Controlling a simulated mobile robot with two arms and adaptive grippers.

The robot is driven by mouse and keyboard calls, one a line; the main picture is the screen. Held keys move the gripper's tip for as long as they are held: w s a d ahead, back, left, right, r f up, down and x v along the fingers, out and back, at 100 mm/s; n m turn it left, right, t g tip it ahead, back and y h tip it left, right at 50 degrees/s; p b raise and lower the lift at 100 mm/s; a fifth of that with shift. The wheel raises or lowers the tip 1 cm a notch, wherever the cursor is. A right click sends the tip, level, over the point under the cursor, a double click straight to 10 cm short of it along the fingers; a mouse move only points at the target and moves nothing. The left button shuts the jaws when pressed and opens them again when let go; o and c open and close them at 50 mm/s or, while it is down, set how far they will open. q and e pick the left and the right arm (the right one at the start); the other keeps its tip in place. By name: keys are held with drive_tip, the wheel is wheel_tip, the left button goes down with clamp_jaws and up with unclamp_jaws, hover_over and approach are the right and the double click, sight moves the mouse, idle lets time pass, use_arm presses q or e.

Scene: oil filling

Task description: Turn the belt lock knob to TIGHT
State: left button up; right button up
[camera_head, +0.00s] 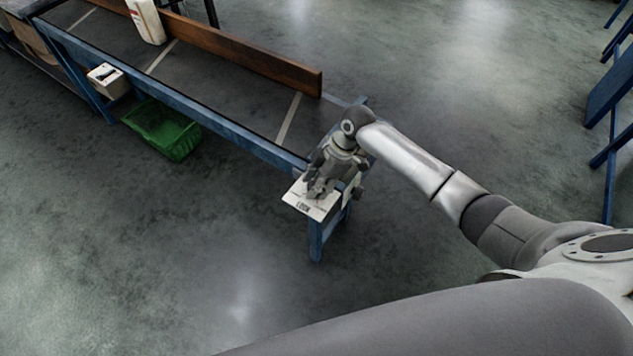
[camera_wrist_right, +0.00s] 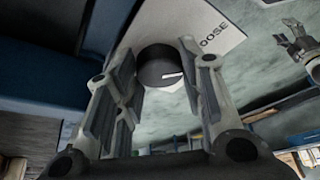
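The belt lock knob (camera_wrist_right: 160,67) is a round black knob with a white pointer line. It sits on a white plate (camera_wrist_right: 196,18), and the pointer faces right in the wrist view, on the side of the partly hidden lettering "OOSE". The plate also shows in the head view (camera_head: 298,203) at the belt table's near end. My right gripper (camera_wrist_right: 157,53) is open, its fingers on either side of the knob; I cannot tell if they touch it. In the head view my right gripper (camera_head: 317,188) hides the knob. A grey pronged shape (camera_wrist_right: 299,42), apparently my left gripper, is small at the wrist view's right edge.
The blue-framed belt table (camera_head: 230,134) runs to the upper left, with a brown side board (camera_head: 250,57). A white bottle (camera_head: 147,21) stands on it. A green crate (camera_head: 163,131) and a small white box (camera_head: 108,81) are beside it. The floor in front is clear.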

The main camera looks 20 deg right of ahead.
drive_tip(key=c, duration=0.3)
drive_tip(key=shift+r+m+p, duration=0.25)
drive_tip(key=shift+m+p, duration=0.45)
drive_tip(key=shift+p, duration=0.3)
drive_tip(key=shift+c, duration=0.2)
drive_tip(key=m+t+p, duration=0.1)
drive_tip(key=m+p, duration=0.2)
drive_tip(key=m+t+h+p, duration=0.1)
drive_tip(key=m+p, duration=0.2)
drive_tip(key=p, duration=0.1)
drive_tip(key=m+t+h+p, duration=0.1)
drive_tip(key=m+p, duration=0.2)
drive_tip(key=shift+s+a+m+p, duration=0.2)
drive_tip(key=shift+a+m+p, duration=0.05)
drive_tip(key=shift+m+p, duration=0.05)
drive_tip(key=m+t+h+p, duration=0.1)
drive_tip(key=m+p, duration=0.1)
drive_tip(key=m, duration=0.1)
drive_tip(key=shift+a+h, duration=0.1)
drive_tip(key=shift+h, duration=0.2)
drive_tip(key=shift+f+m+h+p, duration=0.15)
drive_tip(key=shift+m+h+p, duration=0.5)
drive_tip(key=shift+m, duration=1.35)
drive_tip(key=shift+w, duration=0.1)
drive_tip(key=o, duration=1)
